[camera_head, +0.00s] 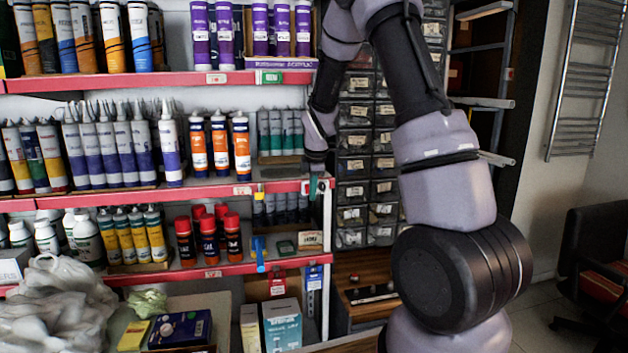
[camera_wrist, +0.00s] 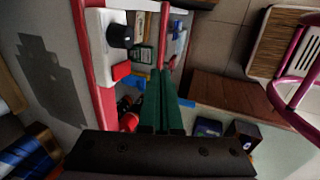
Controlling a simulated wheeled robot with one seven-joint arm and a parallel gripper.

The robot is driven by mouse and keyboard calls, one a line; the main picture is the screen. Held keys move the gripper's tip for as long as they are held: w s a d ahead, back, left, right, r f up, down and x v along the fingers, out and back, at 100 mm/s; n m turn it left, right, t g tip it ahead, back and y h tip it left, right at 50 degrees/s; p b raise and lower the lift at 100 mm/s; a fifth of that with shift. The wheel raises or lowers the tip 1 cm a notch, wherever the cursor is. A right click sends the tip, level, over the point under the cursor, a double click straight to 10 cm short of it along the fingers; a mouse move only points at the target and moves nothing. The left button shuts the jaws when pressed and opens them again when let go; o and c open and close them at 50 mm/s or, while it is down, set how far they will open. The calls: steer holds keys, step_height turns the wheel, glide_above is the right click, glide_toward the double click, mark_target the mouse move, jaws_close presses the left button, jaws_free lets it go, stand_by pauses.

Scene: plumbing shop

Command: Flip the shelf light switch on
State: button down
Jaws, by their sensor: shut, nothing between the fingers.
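In the wrist view, a white plate (camera_wrist: 98,50) sits at the red shelf edge. It carries a black round knob (camera_wrist: 120,36), with a small red block (camera_wrist: 121,70) beside it. I cannot tell which part is the light switch or whether it is on. My gripper (camera_wrist: 163,75) has its green fingers together and empty, to the right of the plate in this picture; contact cannot be told. In the head view my gripper (camera_head: 313,186) points down at the right end of the middle red shelf, where the switch cannot be made out.
Red-edged shelves (camera_head: 210,192) hold several cartridges and spray cans (camera_head: 208,238). A blue clip (camera_head: 260,254) hangs from the shelf. Drawer cabinets (camera_head: 353,170) stand behind my arm. A chair (camera_head: 592,250) is at the right, with open floor beside it.

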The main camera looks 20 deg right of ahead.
mark_target(308, 189)
steer(key=shift+w+d, duration=0.1)
steer(key=shift+w, duration=1.55)
steer(key=shift+w+f, duration=0.15)
steer(key=shift+w, duration=0.05)
steer(key=shift+r, duration=0.85)
